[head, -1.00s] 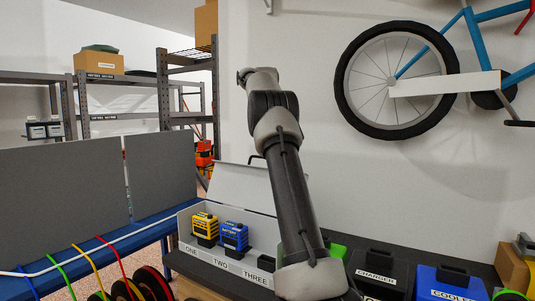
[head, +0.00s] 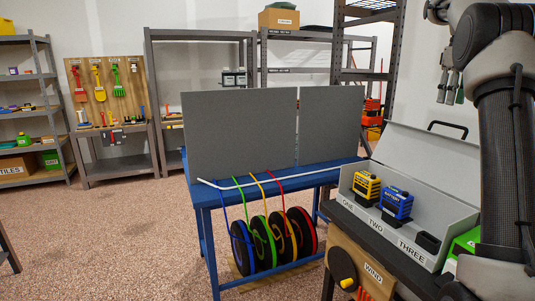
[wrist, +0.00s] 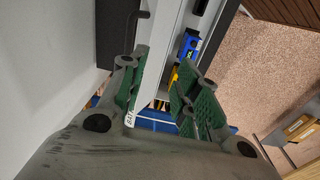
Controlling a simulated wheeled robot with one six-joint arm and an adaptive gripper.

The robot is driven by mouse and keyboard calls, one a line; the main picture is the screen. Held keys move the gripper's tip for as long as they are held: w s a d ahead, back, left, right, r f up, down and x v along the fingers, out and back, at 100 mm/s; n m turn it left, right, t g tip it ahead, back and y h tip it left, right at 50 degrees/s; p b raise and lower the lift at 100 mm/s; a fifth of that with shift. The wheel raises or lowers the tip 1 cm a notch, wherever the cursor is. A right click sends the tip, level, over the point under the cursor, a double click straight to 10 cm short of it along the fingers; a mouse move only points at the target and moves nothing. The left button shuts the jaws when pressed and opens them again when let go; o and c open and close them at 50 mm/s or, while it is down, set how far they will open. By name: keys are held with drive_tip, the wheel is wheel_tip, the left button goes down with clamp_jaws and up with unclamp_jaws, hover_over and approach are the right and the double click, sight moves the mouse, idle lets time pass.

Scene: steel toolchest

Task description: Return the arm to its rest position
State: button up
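My gripper (head: 451,92) hangs from my raised arm at the upper right of the head view, fingers pointing down, above and apart from the white case. In the wrist view my gripper (wrist: 158,98) shows two green-padded fingers spread apart with nothing between them. My dark arm link runs down the right edge of the head view and hides part of what lies behind it.
The open white case (head: 459,207) holds a yellow battery (head: 367,188) and a blue battery (head: 396,205); slot THREE is empty. It sits on a dark worktop. A blue bench (head: 300,182) with cable reels and grey panels stands left. Open floor (head: 130,235) lies further left.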

drive_tip(key=s+a+m+t, duration=0.2)
drive_tip(key=s+a, duration=1.2)
drive_tip(key=a, duration=0.1)
drive_tip(key=s+a+f+t, duration=0.1)
drive_tip(key=s+a+f, duration=0.3)
drive_tip(key=s+f, duration=0.4)
drive_tip(key=s+a+f+m, duration=0.1)
drive_tip(key=s+a+f, duration=0.3)
drive_tip(key=s+f, duration=0.4)
drive_tip(key=s, duration=0.3)
drive_tip(key=shift+s+a+f+t, duration=0.15)
drive_tip(key=shift+s+a+t, duration=0.1)
drive_tip(key=shift+t, duration=0.15)
drive_tip(key=shift+s, duration=0.15)
